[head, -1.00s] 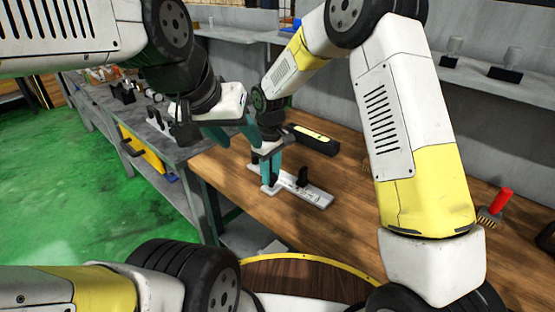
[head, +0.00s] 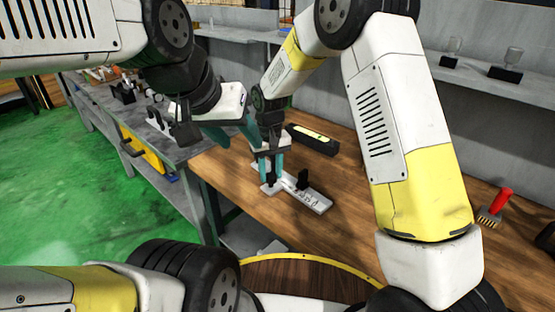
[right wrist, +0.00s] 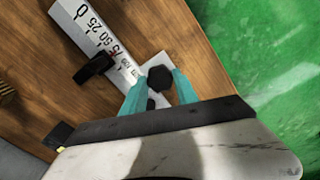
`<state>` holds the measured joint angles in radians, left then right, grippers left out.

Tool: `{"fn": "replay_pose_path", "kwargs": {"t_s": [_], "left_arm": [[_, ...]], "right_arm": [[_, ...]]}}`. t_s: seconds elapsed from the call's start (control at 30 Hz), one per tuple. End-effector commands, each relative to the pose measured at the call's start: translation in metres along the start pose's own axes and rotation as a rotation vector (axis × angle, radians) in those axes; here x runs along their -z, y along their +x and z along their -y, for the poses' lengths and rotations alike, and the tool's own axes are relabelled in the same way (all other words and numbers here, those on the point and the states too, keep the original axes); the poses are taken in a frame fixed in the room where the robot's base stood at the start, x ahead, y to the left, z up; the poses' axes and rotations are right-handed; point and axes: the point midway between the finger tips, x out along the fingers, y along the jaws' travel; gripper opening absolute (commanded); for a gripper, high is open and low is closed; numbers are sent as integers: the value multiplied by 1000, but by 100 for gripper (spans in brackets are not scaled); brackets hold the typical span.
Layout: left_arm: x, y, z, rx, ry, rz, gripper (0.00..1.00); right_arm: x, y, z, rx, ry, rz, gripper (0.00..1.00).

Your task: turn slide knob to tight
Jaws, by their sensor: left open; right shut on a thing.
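A pale ruler-like slide base (head: 315,202) lies on the wooden bench, with printed scale marks in the right wrist view (right wrist: 90,28). A black upright slider (head: 302,180) stands on it, also seen in the right wrist view (right wrist: 95,68). A black faceted knob (right wrist: 158,79) is near the base's end, between the teal fingertips. My right gripper (head: 271,181) points down over that end, shut on the knob; it also shows in the right wrist view (right wrist: 160,82). The knob is hidden in the head view. My left gripper (head: 235,142) is open and empty, higher and to the left.
A black box with a yellow strip (head: 312,138) lies behind the base. A red-handled brush (head: 497,206) lies at the right. A grey bench (head: 160,150) with a yellow-fronted drawer stands left. Bare wood (head: 370,230) is clear right of the base. My left gripper is close beside my right wrist.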

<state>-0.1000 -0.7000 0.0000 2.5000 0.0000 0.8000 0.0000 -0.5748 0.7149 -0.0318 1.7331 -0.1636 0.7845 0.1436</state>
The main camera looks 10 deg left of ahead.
Motion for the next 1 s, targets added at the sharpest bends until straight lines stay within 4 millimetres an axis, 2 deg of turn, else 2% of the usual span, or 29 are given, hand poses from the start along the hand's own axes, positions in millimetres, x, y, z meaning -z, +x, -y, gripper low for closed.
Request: {"fn": "replay_pose_path", "kwargs": {"t_s": [0.97, 1.0], "left_arm": [[0, 0, 0, 0, 0, 0, 49], [0, 0, 0, 0, 0, 0, 49]], "right_arm": [[0, -1, 0, 0, -1, -2, 0], [0, -1, 0, 0, -1, -2, 37]]}}
